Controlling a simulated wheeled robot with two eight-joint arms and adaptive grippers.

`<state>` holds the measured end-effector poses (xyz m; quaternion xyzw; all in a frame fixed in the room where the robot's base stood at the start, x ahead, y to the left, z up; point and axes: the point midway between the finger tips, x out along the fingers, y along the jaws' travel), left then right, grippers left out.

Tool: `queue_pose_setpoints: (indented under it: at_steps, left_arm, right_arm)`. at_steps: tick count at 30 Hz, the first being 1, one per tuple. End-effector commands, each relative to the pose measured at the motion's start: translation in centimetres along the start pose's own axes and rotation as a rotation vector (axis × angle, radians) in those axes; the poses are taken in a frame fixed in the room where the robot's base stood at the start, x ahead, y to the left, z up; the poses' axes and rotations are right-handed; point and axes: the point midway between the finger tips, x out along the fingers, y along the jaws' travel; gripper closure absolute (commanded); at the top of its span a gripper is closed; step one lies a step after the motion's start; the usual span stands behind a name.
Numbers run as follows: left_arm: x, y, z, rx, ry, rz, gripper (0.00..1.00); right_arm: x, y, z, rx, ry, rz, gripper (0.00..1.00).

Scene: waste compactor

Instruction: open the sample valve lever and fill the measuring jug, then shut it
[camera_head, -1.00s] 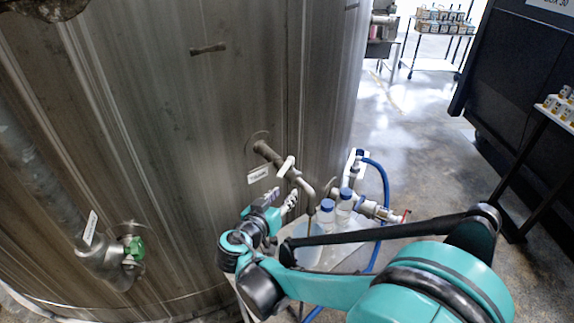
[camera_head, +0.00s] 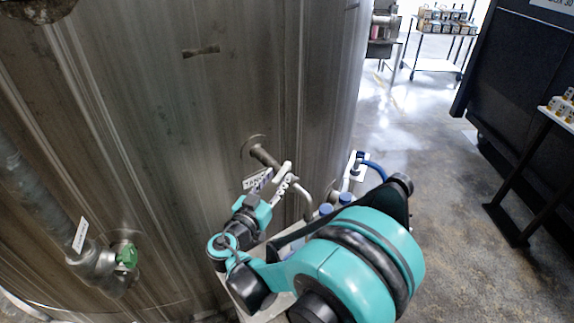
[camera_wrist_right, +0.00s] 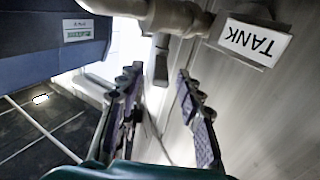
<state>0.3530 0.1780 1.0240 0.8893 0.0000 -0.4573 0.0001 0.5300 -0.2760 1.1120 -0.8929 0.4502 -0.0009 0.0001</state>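The sample pipe (camera_head: 262,153) comes out of the tank wall and bends down into a spout (camera_head: 304,198). A pale lever (camera_head: 284,171) sits on it. In the right wrist view the pipe (camera_wrist_right: 170,14) runs across the top, and what looks like the lever (camera_wrist_right: 161,62) points between my fingers. My right gripper (camera_head: 273,179) is at the lever in the head view. In the right wrist view its fingers (camera_wrist_right: 160,92) are apart, one on each side, with no visible grip. My arm largely hides the measuring jug below the spout. My left gripper is out of view.
A TANK label (camera_wrist_right: 254,40) hangs beside the pipe. Blue-capped bottles (camera_head: 326,209) stand on the small stand behind my arm. A second pipe with a green valve (camera_head: 127,257) is at the left. Open floor (camera_head: 440,190) lies to the right.

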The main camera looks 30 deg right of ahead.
Motion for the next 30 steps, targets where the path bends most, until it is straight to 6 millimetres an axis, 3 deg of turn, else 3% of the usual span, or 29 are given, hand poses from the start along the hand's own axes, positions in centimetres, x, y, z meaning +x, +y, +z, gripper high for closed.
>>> queue_pose_setpoints:
  at_steps: [10, 22, 26, 30]
  left_arm:
    - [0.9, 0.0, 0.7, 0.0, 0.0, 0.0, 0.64]
    - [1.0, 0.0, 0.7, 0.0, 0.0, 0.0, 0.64]
    - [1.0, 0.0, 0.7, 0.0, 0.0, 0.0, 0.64]
    - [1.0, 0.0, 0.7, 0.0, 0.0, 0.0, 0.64]
  right_arm:
    - [5.5, 0.1, 0.2, -0.001, -0.001, 0.004, 0.64]
    - [6.4, 0.1, 0.0, -0.001, -0.001, 0.001, 0.64]
    - [6.4, 0.1, 0.1, -0.001, -0.001, 0.001, 0.98]
    - [6.4, 0.1, 0.1, -0.001, -0.001, 0.001, 1.0]
